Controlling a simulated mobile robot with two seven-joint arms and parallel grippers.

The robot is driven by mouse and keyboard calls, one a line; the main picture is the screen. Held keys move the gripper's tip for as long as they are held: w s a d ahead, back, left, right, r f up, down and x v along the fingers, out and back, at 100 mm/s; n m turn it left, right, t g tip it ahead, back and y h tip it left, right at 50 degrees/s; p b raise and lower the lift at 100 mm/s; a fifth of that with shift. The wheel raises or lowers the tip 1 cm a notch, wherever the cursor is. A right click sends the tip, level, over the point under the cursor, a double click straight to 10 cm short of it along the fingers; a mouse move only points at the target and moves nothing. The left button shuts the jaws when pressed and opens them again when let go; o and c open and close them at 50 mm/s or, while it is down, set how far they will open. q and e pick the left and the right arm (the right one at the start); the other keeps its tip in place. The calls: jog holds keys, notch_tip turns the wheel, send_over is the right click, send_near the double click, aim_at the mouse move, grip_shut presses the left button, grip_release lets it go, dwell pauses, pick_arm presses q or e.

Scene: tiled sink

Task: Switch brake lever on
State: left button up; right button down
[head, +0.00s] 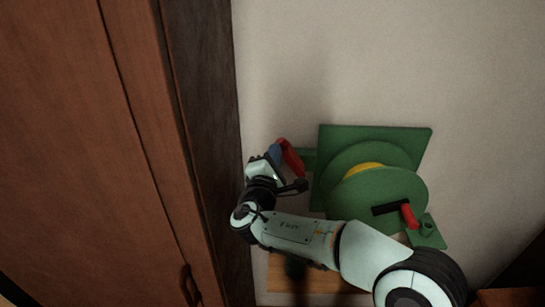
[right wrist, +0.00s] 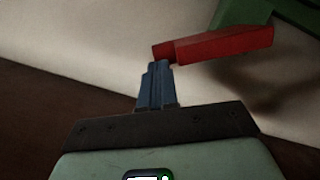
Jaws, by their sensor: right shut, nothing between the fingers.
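The brake lever (head: 292,158) is a red bar on the left side of a green wall-mounted winch (head: 379,190). In the right wrist view the red lever (right wrist: 222,46) runs from the upper middle to the right, where it meets a green part. My right gripper (head: 275,154) is at the lever's left side in the head view. In the right wrist view its blue fingers (right wrist: 158,68) are shut and empty, with their tips right by the lever's near end. I cannot tell whether they touch it. My left gripper is not in view.
The winch has a yellow drum (head: 362,170) and a black crank with a red handle (head: 410,215). A tall wooden cabinet (head: 90,130) stands close on the left of my right gripper. A wooden surface (head: 335,284) lies below the arm. The wall above is bare.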

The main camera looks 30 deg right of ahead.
aim_at(289, 148)
jog(key=d+m+b, duration=0.1)
jog(key=b, duration=0.1)
jog(key=s+d+r+m+b, duration=0.1)
jog(key=m+b, duration=0.1)
jog(key=s+d+m+g+b, duration=0.1)
jog(key=shift+r+b, duration=0.4)
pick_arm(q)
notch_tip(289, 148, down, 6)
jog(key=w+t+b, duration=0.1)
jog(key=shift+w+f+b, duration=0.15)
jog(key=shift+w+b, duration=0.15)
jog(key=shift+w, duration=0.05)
pick_arm(e)
jog(key=shift+s+d+r+m, duration=0.2)
jog(key=shift+d+m, duration=0.15)
jog(key=shift+m, duration=0.15)
jog(key=shift+s+d+r+m, duration=0.1)
jog(key=shift+d+r+m, duration=0.15)
jog(key=shift+m, duration=0.25)
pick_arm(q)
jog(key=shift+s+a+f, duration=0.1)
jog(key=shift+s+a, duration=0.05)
pick_arm(e)
jog(key=shift+s+f, duration=0.1)
jog(key=shift+f, duration=0.05)
